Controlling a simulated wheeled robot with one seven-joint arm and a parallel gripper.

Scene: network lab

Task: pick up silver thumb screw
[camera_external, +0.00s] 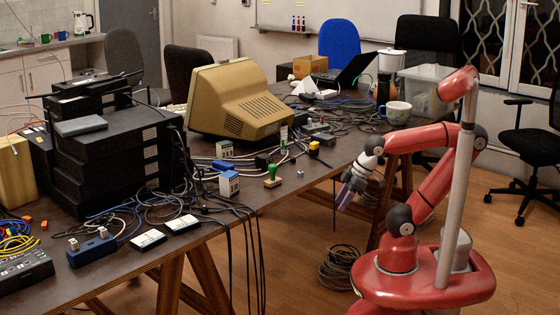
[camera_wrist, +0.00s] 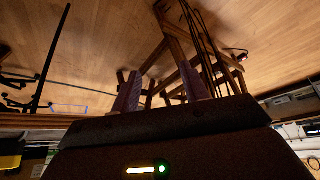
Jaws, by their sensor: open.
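I cannot make out the silver thumb screw for certain in either view. A tiny pale object (camera_external: 300,173) lies near the table's front edge, too small to identify. My gripper (camera_external: 345,201) is off the front edge of the table, pointing down and left, with nothing seen in it. In the wrist view its two purple fingers (camera_wrist: 161,90) stand well apart with an empty gap, facing the wooden floor and the trestle legs.
The dark table (camera_external: 330,170) carries a green-handled stamp (camera_external: 273,177), a beige monitor (camera_external: 238,100), tangled cables, a black equipment stack (camera_external: 110,150) and a mug (camera_external: 398,112). Black cables (camera_external: 252,250) hang over the front edge. A cable coil (camera_external: 338,268) lies on the floor.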

